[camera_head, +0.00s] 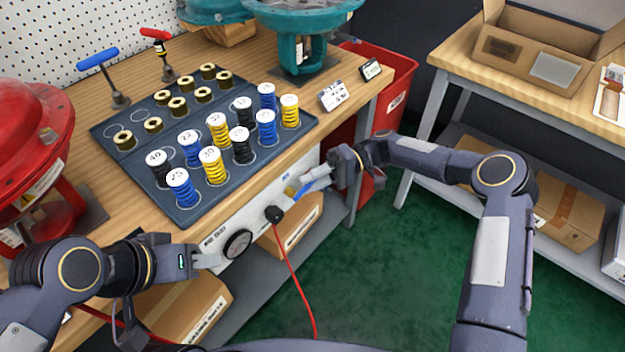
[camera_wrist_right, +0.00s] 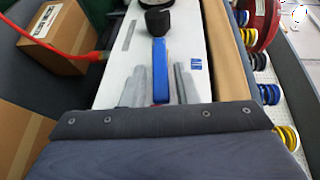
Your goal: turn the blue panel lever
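The blue panel lever (camera_head: 303,190) is on the right part of the white panel on the bench front, close to a black knob (camera_head: 273,214). In the right wrist view, the blue lever (camera_wrist_right: 160,72) points lengthwise between my right gripper's fingers (camera_wrist_right: 159,88), with a narrow gap on each side. My right gripper (camera_head: 318,180) is open around the lever and partly hides it in the head view. My left gripper (camera_head: 207,257) is at the panel's left end beside the round gauge (camera_head: 237,243). I cannot tell how far its fingers are apart.
A dark tray (camera_head: 190,214) with several numbered springs lies on the bench above the panel. Cardboard boxes (camera_head: 299,228) stand on the shelf below. A red bin (camera_head: 402,75) stands behind my right arm. The green floor is clear.

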